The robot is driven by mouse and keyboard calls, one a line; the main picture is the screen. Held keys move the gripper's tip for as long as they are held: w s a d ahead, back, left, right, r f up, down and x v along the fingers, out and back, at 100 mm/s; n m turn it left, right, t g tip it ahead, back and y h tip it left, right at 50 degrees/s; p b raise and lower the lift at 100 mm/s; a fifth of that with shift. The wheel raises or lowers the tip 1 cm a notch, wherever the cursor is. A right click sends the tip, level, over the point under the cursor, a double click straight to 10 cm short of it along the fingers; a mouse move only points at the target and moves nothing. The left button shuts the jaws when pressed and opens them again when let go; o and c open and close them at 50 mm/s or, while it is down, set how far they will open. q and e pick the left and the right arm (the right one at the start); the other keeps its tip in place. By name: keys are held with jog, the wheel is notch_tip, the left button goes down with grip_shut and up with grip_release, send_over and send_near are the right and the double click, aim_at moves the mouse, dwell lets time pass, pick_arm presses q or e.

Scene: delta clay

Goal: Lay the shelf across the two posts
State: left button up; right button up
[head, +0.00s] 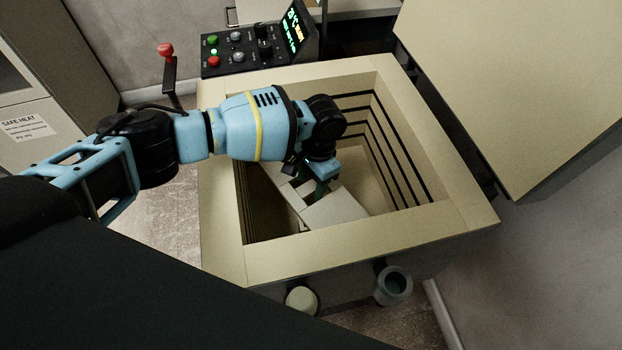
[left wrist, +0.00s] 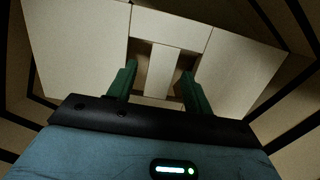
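The pale shelf (head: 334,209) is inside the box-shaped kiln (head: 222,225), partly covered by my left arm in the head view. In the left wrist view the shelf (left wrist: 75,50) shows as broad pale areas on both sides, with a narrow bar between two openings in the middle. My left gripper (head: 318,186) reaches down into the kiln at the shelf's middle. In the left wrist view the green fingers (left wrist: 159,72) stand on either side of the bar, with gaps between them and it; the gripper looks open. I cannot make out the two posts. My right gripper is out of view.
The kiln's walls, with dark grooves, surround the gripper closely. The raised lid (head: 515,80) stands at the right. A control box (head: 258,45) with buttons sits behind the rim, near a red-knobbed lever (head: 167,52). Two round ports (head: 393,285) project from the front.

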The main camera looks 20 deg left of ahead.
pick_arm(q)
jog(key=shift+r, duration=0.1)
notch_tip(320, 180, up, 13)
jog(key=w+d+p, duration=0.1)
jog(key=shift+w+f+p, duration=0.2)
jog(key=shift+w+p, duration=0.1)
dwell(0.8)
dwell(1.0)
